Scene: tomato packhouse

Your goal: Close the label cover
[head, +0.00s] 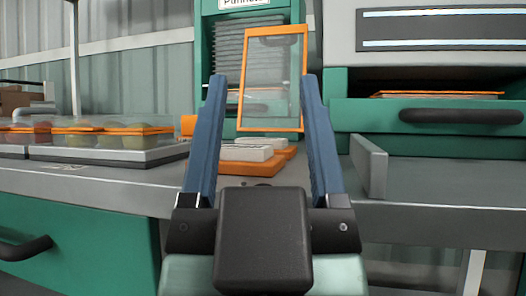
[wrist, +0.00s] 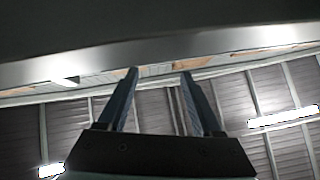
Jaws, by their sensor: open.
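The label cover (head: 273,70), a clear panel in an orange frame, stands upright and open in the head view. It rises behind a low orange holder (head: 250,168) bearing white label stacks (head: 246,153). My gripper (head: 264,82) is open and empty, its two blue fingers pointing up and away. In the head view the cover shows between the fingers, partly overlapped by the right one. I cannot tell the exact gap between them. The wrist view shows the open fingers (wrist: 160,74) but not the cover. The cover's hinge is not clear.
Clear-lidded punnets (head: 90,135) sit on a grey tray at left. A green dispenser (head: 203,30) with stacked dark trays stands behind the cover. A green drawer (head: 365,116) and a grey upright plate (head: 369,166) are at right. The grey counter's front right (head: 445,185) is clear.

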